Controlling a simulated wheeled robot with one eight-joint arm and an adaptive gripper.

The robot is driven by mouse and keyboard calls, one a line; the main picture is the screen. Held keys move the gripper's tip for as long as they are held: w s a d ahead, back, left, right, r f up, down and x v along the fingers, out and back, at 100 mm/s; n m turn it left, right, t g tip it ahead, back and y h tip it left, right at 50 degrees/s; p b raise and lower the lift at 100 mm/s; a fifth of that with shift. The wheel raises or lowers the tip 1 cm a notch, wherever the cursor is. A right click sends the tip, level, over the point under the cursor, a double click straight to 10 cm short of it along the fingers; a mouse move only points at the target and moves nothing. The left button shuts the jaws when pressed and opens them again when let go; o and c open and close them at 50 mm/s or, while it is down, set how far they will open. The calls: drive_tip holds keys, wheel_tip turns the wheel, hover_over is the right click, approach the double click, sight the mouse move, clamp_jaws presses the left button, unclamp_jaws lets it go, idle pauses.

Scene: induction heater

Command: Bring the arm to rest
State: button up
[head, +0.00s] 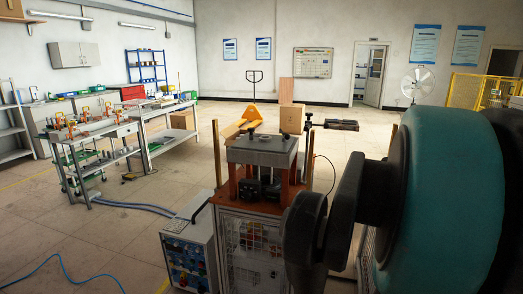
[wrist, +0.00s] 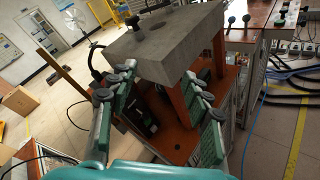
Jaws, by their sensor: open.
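The induction heater (head: 262,185) stands in the lower middle of the head view, with a grey slab (head: 262,150) on top of reddish-brown posts. My arm's teal and dark links fill the right side of that view, and my gripper is not clearly seen there. In the wrist view my gripper (wrist: 158,74) is open, its two green-padded fingers spread apart. The grey slab (wrist: 165,42) shows just beyond the fingertips. I see nothing held between the fingers. Whether the fingers touch the heater frame is hard to tell.
A white control box (head: 190,248) stands left of the heater. Workbenches (head: 95,135) with tools line the left. A blue cable (head: 60,268) lies on the floor. Open floor lies between the benches and heater.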

drive_tip(key=s+a+f+m+g+y, duration=0.1)
drive_tip(key=s+a+f+m+y, duration=0.2)
drive_tip(key=a+f, duration=0.6)
drive_tip(key=s+a+f+m+g+y, duration=0.1)
drive_tip(key=s+a+f+m+y, duration=0.2)
drive_tip(key=a, duration=1)
drive_tip(key=s+a+f+m+y, duration=0.3)
drive_tip(key=a+f+m+y, duration=0.4)
drive_tip(key=f, duration=1)
drive_tip(key=a+m, duration=0.3)
drive_tip(key=a, duration=0.2)
drive_tip(key=shift+s+m+g+y, duration=0.15)
drive_tip(key=shift+m+g+y, duration=0.15)
drive_tip(key=shift+g+y, duration=0.1)
drive_tip(key=shift+f, duration=0.1)
